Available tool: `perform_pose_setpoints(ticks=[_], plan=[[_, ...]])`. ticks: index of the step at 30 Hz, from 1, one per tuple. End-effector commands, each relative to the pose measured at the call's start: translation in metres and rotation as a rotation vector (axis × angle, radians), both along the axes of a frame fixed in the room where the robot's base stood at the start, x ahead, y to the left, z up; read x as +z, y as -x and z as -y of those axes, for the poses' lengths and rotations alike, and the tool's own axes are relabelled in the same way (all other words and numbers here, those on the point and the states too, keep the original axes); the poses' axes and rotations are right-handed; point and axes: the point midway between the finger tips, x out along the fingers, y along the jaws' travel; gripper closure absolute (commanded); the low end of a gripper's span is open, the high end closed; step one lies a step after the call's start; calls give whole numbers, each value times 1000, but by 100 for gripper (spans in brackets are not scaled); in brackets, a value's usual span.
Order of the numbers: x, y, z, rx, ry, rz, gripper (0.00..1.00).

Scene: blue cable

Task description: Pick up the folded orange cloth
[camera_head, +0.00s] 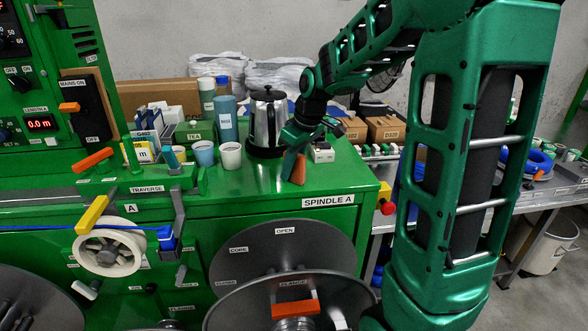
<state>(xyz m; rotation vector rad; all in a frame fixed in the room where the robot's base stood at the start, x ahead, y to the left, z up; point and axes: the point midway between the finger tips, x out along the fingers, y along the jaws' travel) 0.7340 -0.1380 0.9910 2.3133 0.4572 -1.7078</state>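My gripper (297,165) points down over the front part of the green machine top (240,185), just right of the steel kettle. A narrow, upright orange piece (299,170), which may be the folded orange cloth, shows at its fingertips. A blue-grey piece lies against its left side. The orange piece reaches down to about the machine top; whether it touches it is unclear. The fingers are small and partly hidden, so I cannot tell whether they are closed on it.
A steel kettle (267,125) stands close left of my gripper. White mug (230,156), blue mug (204,153) and a tall blue canister (225,118) are further left. Cardboard boxes (385,130) stand behind right. The top's front edge is close below.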

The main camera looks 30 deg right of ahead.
Motion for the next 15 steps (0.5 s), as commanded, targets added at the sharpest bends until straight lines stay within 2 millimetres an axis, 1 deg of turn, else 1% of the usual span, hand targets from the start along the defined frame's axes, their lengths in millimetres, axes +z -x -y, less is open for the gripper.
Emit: perform_pose_setpoints(ticks=[1,2,3,11,15], plan=[[0,0,0,0,0,0,91],[0,0,0,0,0,0,98],[0,0,0,0,0,0,100],[1,0,0,0,0,0,100],[6,0,0,0,0,2,100]])
